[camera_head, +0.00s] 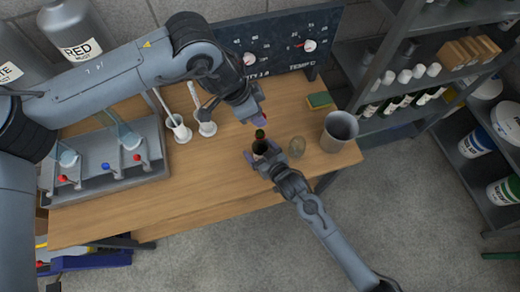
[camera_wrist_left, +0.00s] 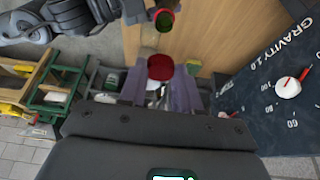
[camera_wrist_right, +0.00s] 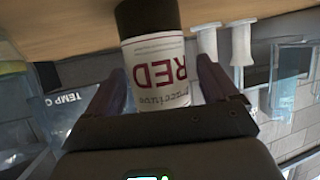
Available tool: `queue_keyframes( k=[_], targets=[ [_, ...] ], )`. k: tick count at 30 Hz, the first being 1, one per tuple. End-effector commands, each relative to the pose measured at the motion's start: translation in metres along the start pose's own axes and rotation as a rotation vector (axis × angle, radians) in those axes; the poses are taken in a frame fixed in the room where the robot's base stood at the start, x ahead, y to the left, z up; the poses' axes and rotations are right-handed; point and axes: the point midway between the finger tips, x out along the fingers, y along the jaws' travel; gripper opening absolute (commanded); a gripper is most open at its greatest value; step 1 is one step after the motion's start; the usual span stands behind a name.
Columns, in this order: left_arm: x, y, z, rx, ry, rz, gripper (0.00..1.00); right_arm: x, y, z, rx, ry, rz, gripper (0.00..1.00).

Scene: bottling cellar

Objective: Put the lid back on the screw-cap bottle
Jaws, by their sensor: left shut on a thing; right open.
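The screw-cap bottle (camera_head: 260,146) is dark, with an open green neck, and stands on the wooden bench (camera_head: 190,205). The right wrist view shows its white "RED" label (camera_wrist_right: 160,68). My left gripper (camera_head: 261,121) is shut on a red lid, which shows between its purple fingers in the left wrist view (camera_wrist_left: 160,67). It holds the lid above and slightly apart from the bottle's mouth (camera_wrist_left: 164,20). My right gripper (camera_head: 264,160) is open, with its fingers on either side of the bottle's body.
A clear glass (camera_head: 297,147) and a grey bucket (camera_head: 340,131) stand right of the bottle. White holders (camera_head: 205,122) and a grey rack (camera_head: 100,160) are to the left. A gauge board (camera_head: 280,45) stands behind. The bench's front left is clear.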

Motion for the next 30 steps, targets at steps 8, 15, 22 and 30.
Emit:
queue_keyframes(
  k=[8,15,22,30],
  targets=[
    [0.000,0.000,0.000,0.000,0.000,0.000,0.05,0.000,0.000,0.000,0.000,0.000,0.000,0.75],
    [0.000,0.000,0.000,0.000,0.000,0.000,0.05,0.000,0.000,0.000,0.000,0.000,0.000,0.38],
    [0.000,0.000,0.000,0.000,0.000,0.000,0.05,0.000,0.000,0.000,0.000,0.000,0.000,0.07],
    [0.022,0.001,0.010,-0.002,-0.001,0.003,0.05,0.000,0.000,0.000,0.000,0.000,0.000,0.07]
  ],
)
